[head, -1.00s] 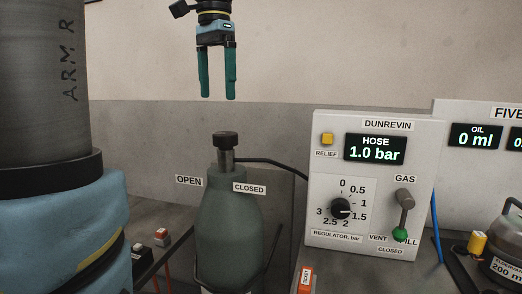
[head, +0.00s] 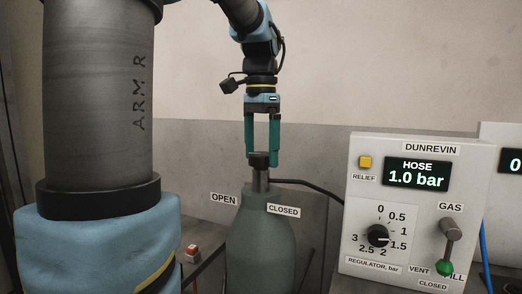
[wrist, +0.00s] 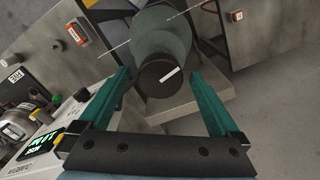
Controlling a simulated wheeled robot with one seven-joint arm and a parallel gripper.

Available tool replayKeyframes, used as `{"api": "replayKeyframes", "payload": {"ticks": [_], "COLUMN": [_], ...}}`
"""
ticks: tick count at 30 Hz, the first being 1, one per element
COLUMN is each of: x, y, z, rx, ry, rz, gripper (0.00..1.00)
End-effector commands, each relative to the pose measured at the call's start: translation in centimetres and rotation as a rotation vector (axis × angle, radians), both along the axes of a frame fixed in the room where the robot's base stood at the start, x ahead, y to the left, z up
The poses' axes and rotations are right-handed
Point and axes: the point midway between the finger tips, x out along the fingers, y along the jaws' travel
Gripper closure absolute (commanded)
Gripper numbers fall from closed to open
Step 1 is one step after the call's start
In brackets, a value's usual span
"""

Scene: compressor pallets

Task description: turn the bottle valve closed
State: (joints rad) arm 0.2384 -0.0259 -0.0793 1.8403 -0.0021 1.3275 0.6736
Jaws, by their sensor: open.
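The bottle valve is a dark round knob (head: 259,160) on a short metal neck, on top of the grey-green gas bottle (head: 262,245). OPEN (head: 223,199) and CLOSED (head: 284,210) labels sit left and right of the neck. My gripper (head: 262,161) points down with its two green fingers open at the knob's height or just above. In the wrist view, the knob (wrist: 158,82), with a white mark (wrist: 171,75) on top, shows between the open fingers (wrist: 163,84), with a gap on each side. The fingers do not appear to touch it.
A panel (head: 400,150) right of the bottle shows HOSE 1.0 bar, with a regulator dial (head: 378,236) pointing near 1.5 and a GAS lever (head: 449,238) hanging down. A thin black hose (head: 305,186) runs from the neck to the panel.

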Motion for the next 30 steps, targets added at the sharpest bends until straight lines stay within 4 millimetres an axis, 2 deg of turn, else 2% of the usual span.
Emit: {"api": "replayKeyframes", "payload": {"ticks": [7, 27, 30], "x": [0.01, 0.01, 0.01], "y": [0.0, -0.02, -0.02], "z": [-0.03, 0.0, 0.0], "rx": [0.0, 0.0, 0.0], "ry": [0.0, 0.0, 0.0], "rz": [0.0, 0.0, 0.0], "gripper": [0.04, 0.79, 0.87]}}
